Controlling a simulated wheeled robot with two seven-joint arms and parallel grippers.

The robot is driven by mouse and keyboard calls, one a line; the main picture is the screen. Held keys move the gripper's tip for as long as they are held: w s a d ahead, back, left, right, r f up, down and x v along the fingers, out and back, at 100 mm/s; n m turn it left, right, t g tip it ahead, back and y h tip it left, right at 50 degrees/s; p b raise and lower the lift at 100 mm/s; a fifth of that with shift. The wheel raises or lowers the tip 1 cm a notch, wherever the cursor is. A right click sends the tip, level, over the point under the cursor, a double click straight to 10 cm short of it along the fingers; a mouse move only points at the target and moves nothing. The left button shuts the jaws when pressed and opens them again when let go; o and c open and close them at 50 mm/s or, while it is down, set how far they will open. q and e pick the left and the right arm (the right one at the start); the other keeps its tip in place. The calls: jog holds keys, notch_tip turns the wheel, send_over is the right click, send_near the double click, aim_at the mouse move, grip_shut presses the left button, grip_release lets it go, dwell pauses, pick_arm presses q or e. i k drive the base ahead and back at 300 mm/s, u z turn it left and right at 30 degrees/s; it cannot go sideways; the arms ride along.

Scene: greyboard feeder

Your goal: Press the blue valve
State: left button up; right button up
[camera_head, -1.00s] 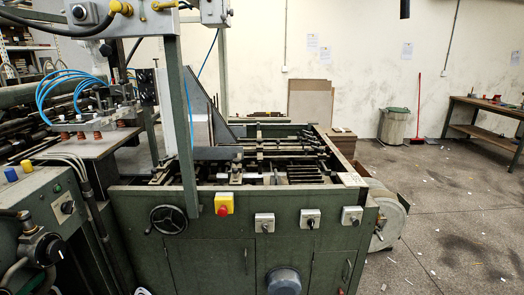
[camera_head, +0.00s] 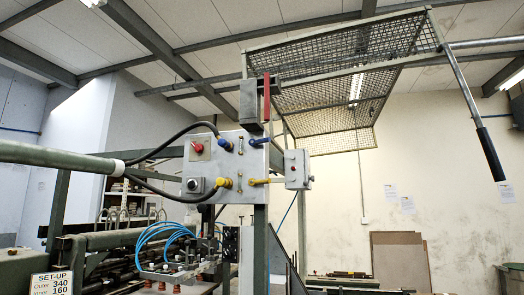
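A grey control panel (camera_head: 203,168) hangs on an upright post, near the middle of the head view. At its top right is a blue valve lever (camera_head: 259,142), pointing right. Below are a yellow valve lever (camera_head: 259,181) and a yellow fitting (camera_head: 224,182). The panel also carries a red button (camera_head: 197,147) and a dark knob (camera_head: 193,184). Neither of my grippers is in view.
A thick grey-green horizontal bar (camera_head: 60,158) reaches in from the left to near the panel. A small grey box (camera_head: 297,169) is right of the post. A mesh guard (camera_head: 340,75) hangs overhead, with a black-handled bar (camera_head: 490,153) at its right.

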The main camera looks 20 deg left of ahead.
aim_at(252, 142)
jog(key=u, duration=0.55)
jog(key=k, duration=1.35)
jog(key=u, duration=1.15)
jog(key=i, duration=1.25)
jog(key=z, duration=0.5)
